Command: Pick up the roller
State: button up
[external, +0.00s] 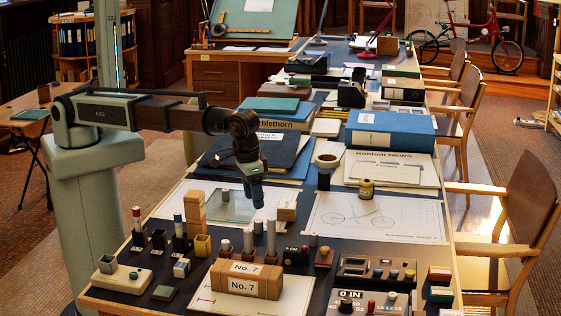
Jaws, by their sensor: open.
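My gripper (257,198) points down over the middle of the desk, just right of a clear glass plate (232,210). Its jaws are open, and nothing shows between them. A small grey upright cylinder (225,196) stands at the plate, left of my gripper. Two taller grey cylinders stand nearby, one at the left (248,240) and one at the right (271,237). I cannot tell for sure which of these is the roller.
Brown "No. 7" boxes (246,268) lie at the front. A tall wooden block (195,212) stands left of the plate, and a small wooden block (287,212) stands right of my gripper. Dark books (255,153) lie behind. A bicycle drawing (400,222) lies flat at the right.

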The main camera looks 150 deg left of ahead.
aim_at(258, 220)
jog(key=shift+w+a+f, duration=0.15)
jog(key=shift+f, duration=1.25)
jog(key=shift+w+a+f, duration=0.1)
jog(key=shift+w+f, duration=0.1)
jog(key=shift+f, duration=1.15)
jog(key=shift+w+a+f, duration=0.15)
jog(key=shift+f, duration=1.25)
jog(key=shift+c, duration=0.4)
grip_shut()
